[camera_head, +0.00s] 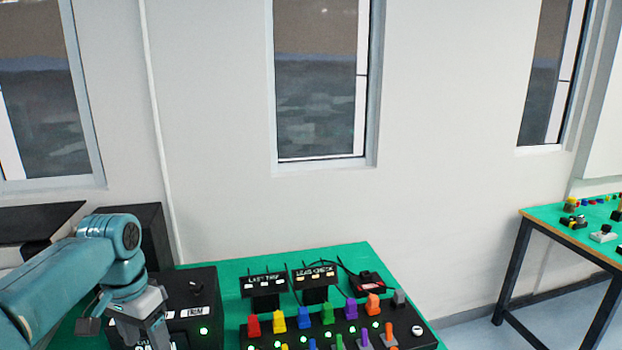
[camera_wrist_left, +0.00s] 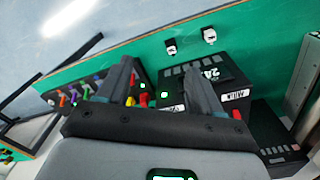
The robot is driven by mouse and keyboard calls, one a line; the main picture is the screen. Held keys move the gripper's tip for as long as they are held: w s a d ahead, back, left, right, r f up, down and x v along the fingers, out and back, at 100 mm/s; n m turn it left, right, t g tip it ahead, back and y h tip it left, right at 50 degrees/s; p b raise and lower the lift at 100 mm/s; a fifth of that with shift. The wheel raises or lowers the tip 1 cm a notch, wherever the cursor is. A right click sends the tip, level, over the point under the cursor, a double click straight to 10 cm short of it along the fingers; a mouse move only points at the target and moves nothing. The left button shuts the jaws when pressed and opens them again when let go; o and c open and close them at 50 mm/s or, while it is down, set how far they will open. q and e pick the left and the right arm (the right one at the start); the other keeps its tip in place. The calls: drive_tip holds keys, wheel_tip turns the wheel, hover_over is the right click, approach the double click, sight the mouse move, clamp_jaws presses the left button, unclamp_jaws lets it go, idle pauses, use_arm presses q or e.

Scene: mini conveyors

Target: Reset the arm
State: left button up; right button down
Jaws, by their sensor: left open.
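My left arm comes in from the left in the head view, with its gripper (camera_head: 150,325) low over the black box at the left end of the green table (camera_head: 345,257). In the left wrist view my left gripper (camera_wrist_left: 165,85) has its two dark fingers apart, with nothing seen between the tips. The black box with a white label and green lights shows beyond the fingers (camera_wrist_left: 205,75). My right arm and gripper are not in view.
A black panel (camera_head: 415,340) with several coloured levers stands right of my gripper. Two small signs (camera_head: 265,282) stand behind it, with a red and black device (camera_head: 368,283). A second green table (camera_head: 560,222) stands at the far right, with bare floor between.

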use_arm(q)
drive_tip(key=s+d+f+h, duration=0.1)
drive_tip(key=d+f, duration=0.4)
drive_tip(key=f, duration=0.8)
drive_tip(key=s+d+f+h, duration=0.15)
drive_tip(key=d+f, duration=0.35)
drive_tip(key=f, duration=0.8)
drive_tip(key=s+d+f+n, duration=0.2)
drive_tip(key=s+f, duration=0.4)
drive_tip(key=s, duration=0.4)
drive_tip(key=s+d+f+n+h+b, duration=0.1)
drive_tip(key=s+d+f+n, duration=0.2)
drive_tip(key=s, duration=0.8)
drive_tip(key=x, duration=0.5)
drive_tip(key=shift+d+r, duration=0.1)
drive_tip(key=shift+w, duration=0.1)
